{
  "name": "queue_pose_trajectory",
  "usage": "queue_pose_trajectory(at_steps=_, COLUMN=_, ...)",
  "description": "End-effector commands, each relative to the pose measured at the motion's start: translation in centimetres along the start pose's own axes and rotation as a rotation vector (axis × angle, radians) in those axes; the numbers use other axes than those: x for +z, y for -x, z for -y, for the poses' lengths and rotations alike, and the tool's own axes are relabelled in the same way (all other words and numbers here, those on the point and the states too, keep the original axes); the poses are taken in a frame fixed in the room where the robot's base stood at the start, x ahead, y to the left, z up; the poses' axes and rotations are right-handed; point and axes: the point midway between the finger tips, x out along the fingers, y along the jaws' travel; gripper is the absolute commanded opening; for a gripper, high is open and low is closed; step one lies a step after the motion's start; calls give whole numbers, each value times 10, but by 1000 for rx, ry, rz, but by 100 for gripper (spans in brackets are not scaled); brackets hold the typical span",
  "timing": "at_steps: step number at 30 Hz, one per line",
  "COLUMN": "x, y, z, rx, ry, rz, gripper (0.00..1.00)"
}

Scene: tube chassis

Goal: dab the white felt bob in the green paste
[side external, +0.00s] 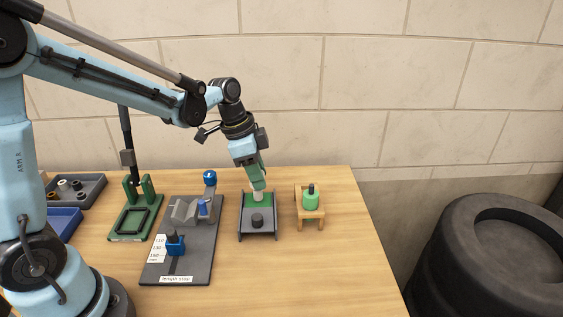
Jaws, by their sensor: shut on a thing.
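My gripper (258,186) points down over the dark tray (241,228) near the middle of the table. It is shut on the white felt bob (258,196), whose pale lower end shows below the fingers. The green paste (249,203) lies as a patch in the far half of the tray. The bob is at this patch in the picture; I cannot tell whether it touches the paste or hovers just above. The fingers hide the bob's upper part.
A dark round knob (257,220) stands in the tray's near half. Right of it, a green bottle (310,200) sits on a wooden stand (322,216). Left are a grey length-stop fixture (190,265), a green frame (128,229) and parts bins (93,187). The table's front right is clear.

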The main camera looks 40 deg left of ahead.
Motion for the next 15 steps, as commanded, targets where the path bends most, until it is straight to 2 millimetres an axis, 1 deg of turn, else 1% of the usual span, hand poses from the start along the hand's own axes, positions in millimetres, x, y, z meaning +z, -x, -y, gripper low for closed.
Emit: queue_pose_trajectory(at_steps=15, x=1, y=-6, z=0, rx=0, ry=0, rz=0, gripper=5)
